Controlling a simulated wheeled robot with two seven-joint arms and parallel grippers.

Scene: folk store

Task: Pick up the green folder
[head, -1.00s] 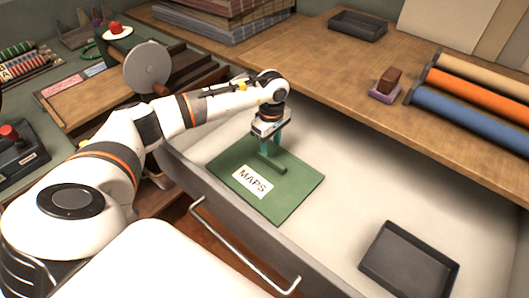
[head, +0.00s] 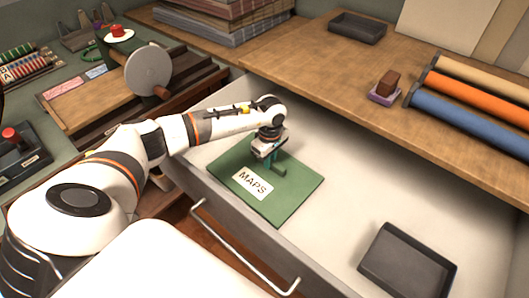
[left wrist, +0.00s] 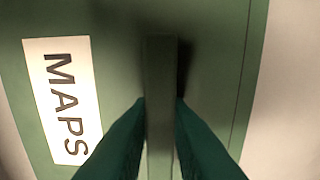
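The green folder (head: 299,187) lies flat in the open pale drawer. It has a white label reading MAPS (head: 253,183) and a raised green bar across its top. My left gripper (head: 271,166) points down at the folder's raised bar, with its teal fingers low over it. In the left wrist view the folder (left wrist: 215,50) fills most of the picture, and the fingers (left wrist: 161,105) press close against both sides of the bar. The gripper looks shut on the bar. My right gripper is out of view.
A dark empty tray (head: 407,264) lies in the drawer at right. The drawer's metal handle (head: 240,248) is in front. The wooden counter (head: 330,75) overhangs the back, holding coloured rolls (head: 470,95) and a stamp (head: 386,87). The drawer floor between folder and tray is clear.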

